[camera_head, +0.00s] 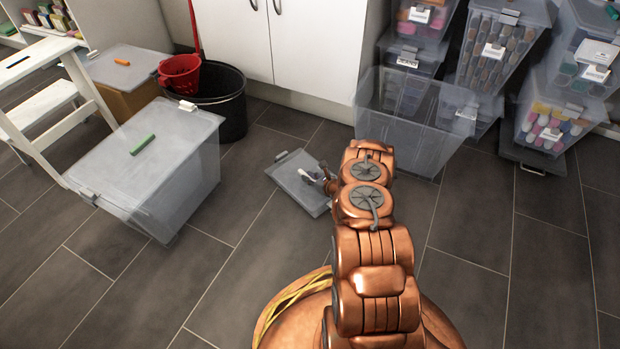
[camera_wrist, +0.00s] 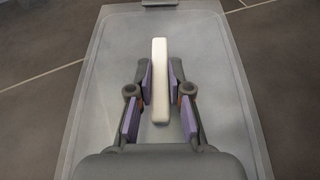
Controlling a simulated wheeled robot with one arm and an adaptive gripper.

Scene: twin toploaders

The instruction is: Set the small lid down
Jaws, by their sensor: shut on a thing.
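The small lid (camera_head: 298,186) is a clear grey rectangular panel with a white bar handle on top. In the head view it is at the middle, over the dark floor tiles, left of my arm. In the wrist view the lid (camera_wrist: 95,85) fills most of the picture, with a grey clip at its far edge. My gripper (camera_wrist: 160,85) is shut on the white handle (camera_wrist: 160,55), with purple pads on both sides of it. In the head view my gripper (camera_head: 326,180) is partly hidden by my arm. I cannot tell whether the lid touches the floor.
A lidded clear box (camera_head: 185,165) with a green handle stands at left. A black bucket (camera_head: 217,98) and a white cabinet (camera_head: 285,40) are behind. An open clear bin (camera_head: 400,115) and stacked bins (camera_head: 490,60) stand at right. Floor around the lid is clear.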

